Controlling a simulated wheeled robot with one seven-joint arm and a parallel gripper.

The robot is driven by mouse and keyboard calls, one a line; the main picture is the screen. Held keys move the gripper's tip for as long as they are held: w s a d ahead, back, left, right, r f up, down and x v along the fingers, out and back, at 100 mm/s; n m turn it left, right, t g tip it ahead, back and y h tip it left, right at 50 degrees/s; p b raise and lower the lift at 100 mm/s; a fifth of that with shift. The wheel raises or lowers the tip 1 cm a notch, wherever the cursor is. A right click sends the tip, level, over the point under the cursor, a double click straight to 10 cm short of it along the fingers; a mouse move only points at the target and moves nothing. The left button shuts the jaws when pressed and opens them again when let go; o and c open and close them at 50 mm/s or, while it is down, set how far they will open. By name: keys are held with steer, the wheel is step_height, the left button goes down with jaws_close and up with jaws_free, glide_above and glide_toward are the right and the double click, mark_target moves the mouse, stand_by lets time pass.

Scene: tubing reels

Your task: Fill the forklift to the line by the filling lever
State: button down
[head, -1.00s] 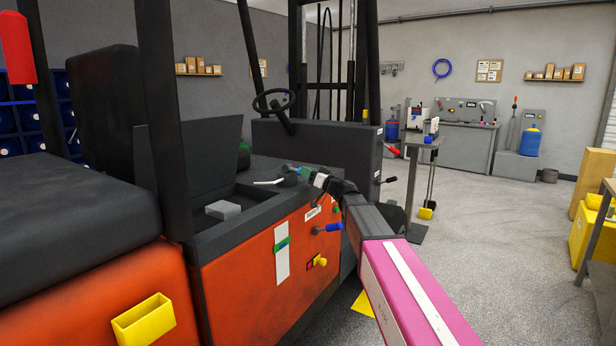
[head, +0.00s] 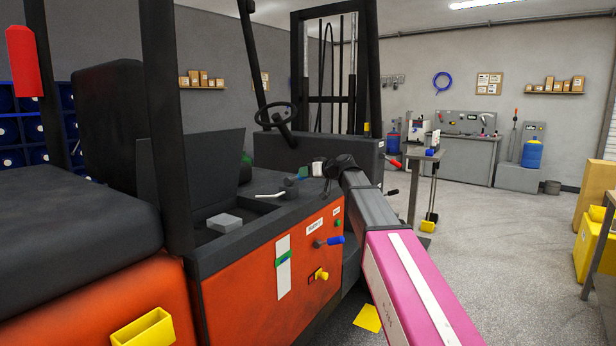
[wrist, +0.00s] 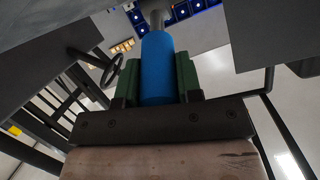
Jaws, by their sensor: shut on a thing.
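The orange and black forklift (head: 260,270) fills the left and middle of the head view. My gripper (head: 303,173) is over the top edge of its side panel, partly hidden by my arm. In the wrist view its green fingers (wrist: 160,85) are shut on a blue handle (wrist: 158,68) with a grey stem, apparently the filling lever. The stem's far end is not clear. Another blue-handled lever (head: 333,241) sticks out right of the strip, apart from my gripper.
A yellow knob (head: 321,274) and a yellow holder (head: 143,328) stick out from the forklift's side. The steering wheel (head: 275,116) is behind my gripper. A small grey table (head: 424,152) stands beyond. Open floor lies to the right.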

stand_by(0.4)
steer(key=c, duration=0.8)
jaws_free()
steer(key=v, duration=1)
steer(key=shift+s+d+r, duration=0.15)
steer(key=shift+d+r, duration=0.05)
steer(key=shift+d, duration=0.1)
